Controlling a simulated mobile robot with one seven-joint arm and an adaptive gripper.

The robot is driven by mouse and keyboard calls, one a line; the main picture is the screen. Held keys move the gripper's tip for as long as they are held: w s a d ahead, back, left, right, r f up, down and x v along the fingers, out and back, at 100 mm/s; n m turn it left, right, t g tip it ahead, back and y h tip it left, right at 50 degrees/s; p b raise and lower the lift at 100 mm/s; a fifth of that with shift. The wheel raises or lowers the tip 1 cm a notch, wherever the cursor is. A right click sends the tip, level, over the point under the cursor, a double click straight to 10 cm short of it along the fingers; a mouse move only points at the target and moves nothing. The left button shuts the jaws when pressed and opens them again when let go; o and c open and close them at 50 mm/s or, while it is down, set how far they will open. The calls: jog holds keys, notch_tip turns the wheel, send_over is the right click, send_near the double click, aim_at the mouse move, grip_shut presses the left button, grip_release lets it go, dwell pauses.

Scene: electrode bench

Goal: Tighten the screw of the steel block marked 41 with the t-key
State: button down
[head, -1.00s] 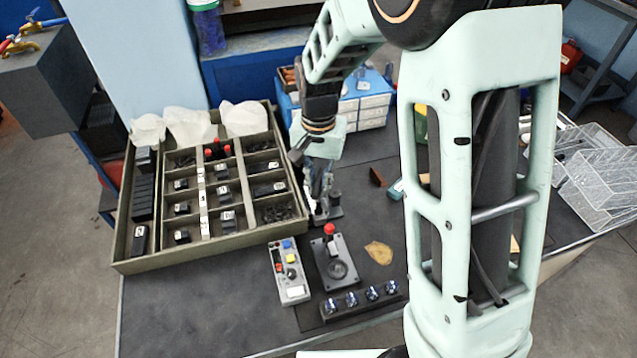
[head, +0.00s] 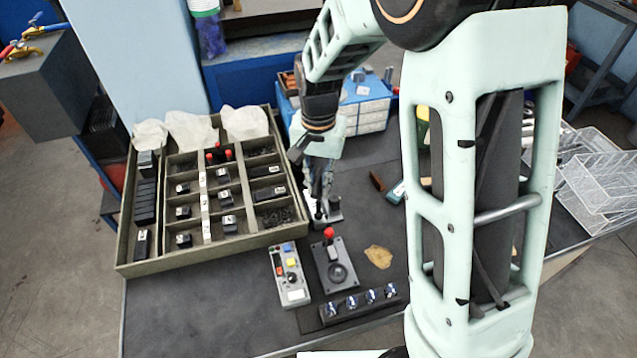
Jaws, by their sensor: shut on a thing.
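My gripper (head: 321,194) points down at the tray's right side, low over the bench. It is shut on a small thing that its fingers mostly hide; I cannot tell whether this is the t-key. A small grey metal base (head: 333,216) is right under and beside the fingertips. I cannot make out a steel block marked 41 or its screw. Several dark blocks with white labels, such as one block (head: 228,224), sit in the compartments of the tray (head: 180,262); their numbers are too small to read.
A blue-and-white drawer box (head: 365,105) stands behind. Wire baskets (head: 600,185) are at right.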

dwell(0.3)
jog(key=shift+r+p, duration=1.5)
jog(key=shift+r, duration=0.55)
jog(key=shift+w, duration=0.1)
